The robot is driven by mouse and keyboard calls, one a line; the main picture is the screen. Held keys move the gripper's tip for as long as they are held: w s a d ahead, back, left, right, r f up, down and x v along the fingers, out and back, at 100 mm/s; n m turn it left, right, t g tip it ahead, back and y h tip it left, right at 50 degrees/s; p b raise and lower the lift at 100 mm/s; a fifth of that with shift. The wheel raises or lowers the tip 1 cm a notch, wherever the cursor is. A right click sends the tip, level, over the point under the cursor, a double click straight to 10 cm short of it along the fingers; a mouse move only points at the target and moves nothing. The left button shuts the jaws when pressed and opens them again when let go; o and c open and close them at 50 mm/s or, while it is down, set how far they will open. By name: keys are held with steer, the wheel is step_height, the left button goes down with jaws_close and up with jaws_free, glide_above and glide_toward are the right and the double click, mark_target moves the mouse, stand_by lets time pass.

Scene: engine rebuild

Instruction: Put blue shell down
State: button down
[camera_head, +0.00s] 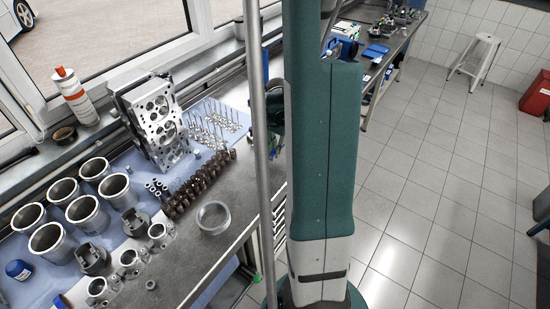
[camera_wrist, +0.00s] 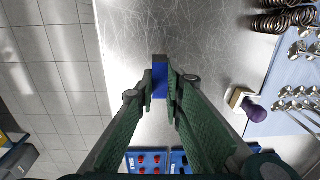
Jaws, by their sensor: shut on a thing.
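My gripper (camera_wrist: 160,92) is shut on the blue shell (camera_wrist: 160,74), which sits between the fingertips in the wrist view. The shell looks like a narrow blue block, with a greyish end on its upper side. It is over the bare grey metal bench top (camera_wrist: 205,35); I cannot tell whether it touches the surface. In the head view my own arm blocks the sight of the fingertips and the shell.
A purple-handled tool (camera_wrist: 253,108) lies right of the gripper, near coil springs (camera_wrist: 285,20) and valves (camera_wrist: 298,93) on a blue mat. A blue tray with red pieces (camera_wrist: 150,161) is at the bottom. The bench edge drops to tiled floor (camera_wrist: 50,70) at left.

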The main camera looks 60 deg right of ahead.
mark_target(275, 163)
steer(key=shift+f, duration=2.05)
steer(key=shift+f, duration=0.2)
steer(key=c, duration=2.4)
jaws_free()
steer(key=shift+r, duration=0.25)
steer(key=shift+s+r, duration=0.2)
steer(key=shift+r, duration=5.75)
